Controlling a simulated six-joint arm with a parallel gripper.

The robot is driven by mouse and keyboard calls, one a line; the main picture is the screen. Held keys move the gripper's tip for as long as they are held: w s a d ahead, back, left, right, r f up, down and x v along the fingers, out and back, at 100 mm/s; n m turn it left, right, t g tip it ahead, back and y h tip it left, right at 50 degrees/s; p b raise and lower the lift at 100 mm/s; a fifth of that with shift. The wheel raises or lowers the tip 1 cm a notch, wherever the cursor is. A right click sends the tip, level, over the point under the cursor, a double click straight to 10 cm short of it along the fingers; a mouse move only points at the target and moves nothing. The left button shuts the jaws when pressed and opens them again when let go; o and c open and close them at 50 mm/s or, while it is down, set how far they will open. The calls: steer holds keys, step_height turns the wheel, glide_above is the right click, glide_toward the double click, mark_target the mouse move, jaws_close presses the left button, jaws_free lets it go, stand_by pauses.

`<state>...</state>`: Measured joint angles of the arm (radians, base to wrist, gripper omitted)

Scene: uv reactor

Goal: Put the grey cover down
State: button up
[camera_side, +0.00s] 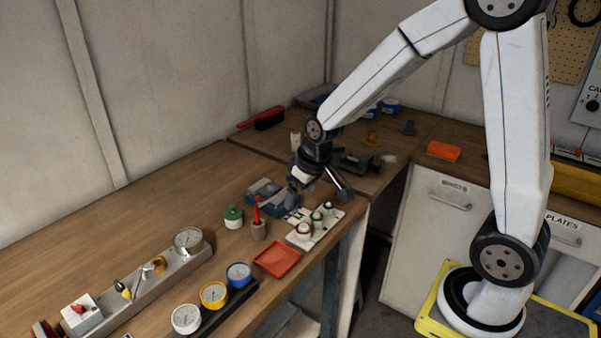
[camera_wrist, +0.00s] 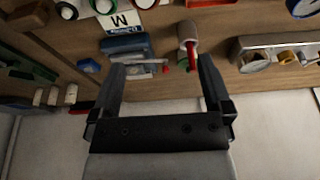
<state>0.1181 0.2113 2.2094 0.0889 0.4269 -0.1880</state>
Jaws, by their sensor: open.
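My gripper (camera_side: 293,186) is over the bench, close to a blue-grey box-shaped unit (camera_side: 268,192). In the wrist view my gripper (camera_wrist: 162,70) has its two dark fingers wide apart with nothing held between them. The blue-grey unit (camera_wrist: 127,47) shows just beyond the left finger, with a white card marked M behind it. I cannot clearly pick out the grey cover as a separate part; it may be the grey top of this unit. My gripper partly hides the unit in the side view.
A grey cup with a red-handled tool (camera_side: 258,228), a green-lidded jar (camera_side: 233,216), a white plate with several knobs (camera_side: 318,228) and a red tray (camera_side: 277,260) stand close by. Gauges sit further forward. Bare wood (camera_side: 180,200) lies left.

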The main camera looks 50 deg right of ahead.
steer(key=s+a+f, duration=0.2)
steer(key=s+a, duration=0.2)
steer(key=s, duration=0.7)
steer(key=shift+f+g, duration=0.15)
steer(key=shift+g, duration=0.25)
